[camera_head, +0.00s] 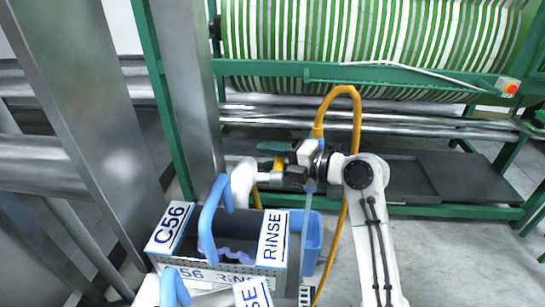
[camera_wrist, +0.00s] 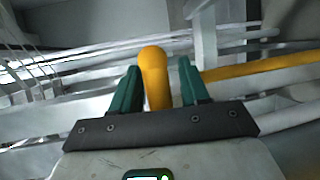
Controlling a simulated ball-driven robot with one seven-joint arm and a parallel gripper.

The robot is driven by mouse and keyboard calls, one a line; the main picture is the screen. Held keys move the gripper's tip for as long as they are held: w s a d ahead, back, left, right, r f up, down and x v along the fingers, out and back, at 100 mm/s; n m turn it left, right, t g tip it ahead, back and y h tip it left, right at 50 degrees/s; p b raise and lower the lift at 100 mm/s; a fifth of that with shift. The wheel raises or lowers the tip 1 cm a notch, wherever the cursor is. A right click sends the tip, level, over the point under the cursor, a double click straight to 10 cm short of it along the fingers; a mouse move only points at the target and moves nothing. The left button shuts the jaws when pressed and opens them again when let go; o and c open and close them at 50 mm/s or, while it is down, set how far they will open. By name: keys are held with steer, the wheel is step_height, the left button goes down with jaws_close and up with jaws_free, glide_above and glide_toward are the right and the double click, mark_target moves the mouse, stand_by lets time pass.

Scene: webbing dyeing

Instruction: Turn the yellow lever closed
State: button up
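The yellow lever (camera_wrist: 155,76) has a rounded end and stands between the two green fingers of my gripper (camera_wrist: 160,88) in the wrist view. The fingers are apart, one on each side of it. A gap shows on the right; on the left the finger is very close, and I cannot tell if it touches. The lever's base and the valve are mostly hidden behind my arm.
A yellow hose (camera_head: 357,125) loops up beside my wrist and runs down. Green machine frame (camera_head: 400,70) and a grey post (camera_head: 185,90) border the space.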

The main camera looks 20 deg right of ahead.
jaws_close()
stand_by(0.3)
